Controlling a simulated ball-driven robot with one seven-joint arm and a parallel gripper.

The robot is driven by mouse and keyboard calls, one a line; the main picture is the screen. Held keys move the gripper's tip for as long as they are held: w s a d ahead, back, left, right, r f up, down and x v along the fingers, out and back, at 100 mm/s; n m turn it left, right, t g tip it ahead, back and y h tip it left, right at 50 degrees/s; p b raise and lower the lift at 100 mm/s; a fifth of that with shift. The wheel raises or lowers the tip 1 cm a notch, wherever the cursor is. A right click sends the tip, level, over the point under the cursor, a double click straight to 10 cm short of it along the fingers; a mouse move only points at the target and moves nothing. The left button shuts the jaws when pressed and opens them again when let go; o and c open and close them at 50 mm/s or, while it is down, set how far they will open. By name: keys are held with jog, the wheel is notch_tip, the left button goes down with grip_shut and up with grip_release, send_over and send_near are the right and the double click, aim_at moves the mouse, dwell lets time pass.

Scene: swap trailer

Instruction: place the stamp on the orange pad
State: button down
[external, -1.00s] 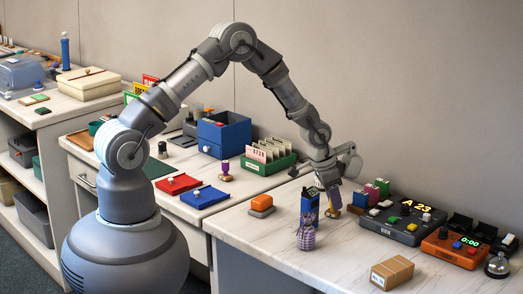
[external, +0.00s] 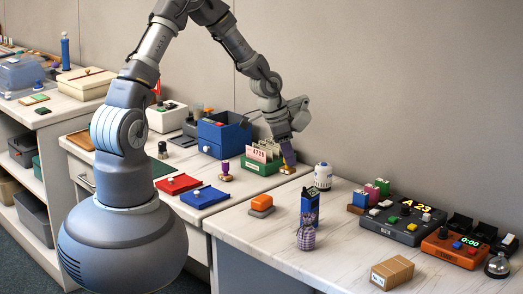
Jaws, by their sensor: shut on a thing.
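My gripper (external: 285,152) points down beside the green card box, at the right end of the middle counter. It is shut on a stamp (external: 287,168) with a purple handle and an orange-brown base. The stamp looks upright; I cannot tell whether its base touches the counter.
The green card box (external: 258,168) is close to my gripper. Another stamp (external: 225,172), a red pad (external: 178,184) and a blue pad (external: 205,197) lie to the left.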

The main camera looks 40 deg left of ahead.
jog(key=s+a, duration=0.4)
jog(key=s, duration=0.1)
jog(key=m+b, duration=0.1)
jog(key=b, duration=0.3)
send_over(262, 198)
notch_tip(262, 198, down, 7)
jog(key=shift+r, duration=0.1)
jog(key=shift+f, duration=0.3)
jog(key=c, duration=0.9)
grip_release()
jog(key=shift+r, duration=0.1)
jog(key=shift+w+r, duration=0.1)
jog(key=shift+a+r+p, duration=0.1)
jog(key=shift+r+p, duration=0.2)
jog(key=shift+r, duration=0.05)
jog(key=p+v, duration=0.6)
jog(key=v, duration=0.5)
jog(key=shift+a+r, duration=0.1)
jog(key=shift+r, duration=0.1)
